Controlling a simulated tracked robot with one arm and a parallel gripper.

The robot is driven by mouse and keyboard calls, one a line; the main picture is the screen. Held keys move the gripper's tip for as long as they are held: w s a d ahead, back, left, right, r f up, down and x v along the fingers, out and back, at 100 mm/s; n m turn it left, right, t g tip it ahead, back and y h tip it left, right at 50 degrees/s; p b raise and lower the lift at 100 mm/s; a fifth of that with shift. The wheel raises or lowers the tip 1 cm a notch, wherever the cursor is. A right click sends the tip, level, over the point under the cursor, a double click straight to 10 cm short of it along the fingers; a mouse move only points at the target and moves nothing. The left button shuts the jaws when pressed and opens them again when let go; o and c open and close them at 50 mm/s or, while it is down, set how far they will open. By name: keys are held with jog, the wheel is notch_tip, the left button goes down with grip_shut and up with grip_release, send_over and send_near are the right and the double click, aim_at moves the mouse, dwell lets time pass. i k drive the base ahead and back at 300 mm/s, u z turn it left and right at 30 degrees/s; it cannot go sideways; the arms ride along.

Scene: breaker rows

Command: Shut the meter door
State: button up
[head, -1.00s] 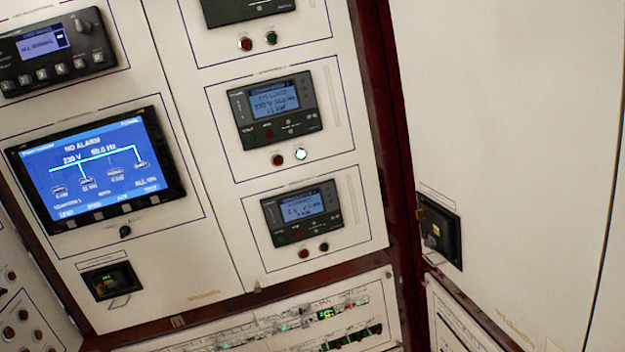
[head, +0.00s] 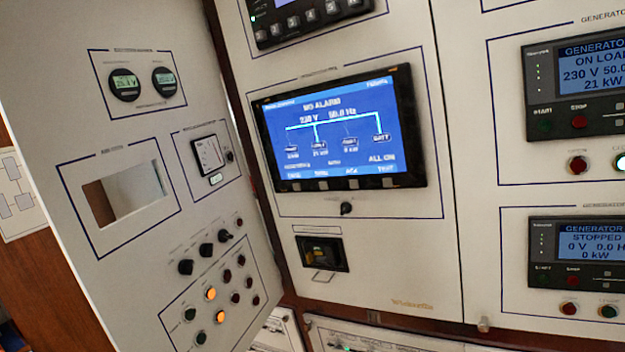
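A pale panel with meters (head: 150,190), which looks like the meter door, fills the left of the head view at an angle to the main cabinet front. It bears two round gauges (head: 125,84), a square dial meter (head: 210,155), a rectangular window (head: 128,193), and several knobs and lamps below. Its left edge shows against brown wood. I cannot tell how far it stands open, and no handle or latch on it is clear. My gripper is not in view.
Generator controllers (head: 577,252) are at the right. A dark red frame separates panel and cabinet. A paper diagram (head: 18,190) hangs on the wood wall (head: 45,275) at far left.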

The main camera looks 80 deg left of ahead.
aim_at(91, 91)
jog(key=u, duration=0.4)
jog(key=i, duration=0.1)
jog(key=u, duration=2.25)
jog(key=k, duration=0.75)
jog(key=u, duration=0.2)
jog(key=i, duration=0.75)
jog(key=z, duration=0.15)
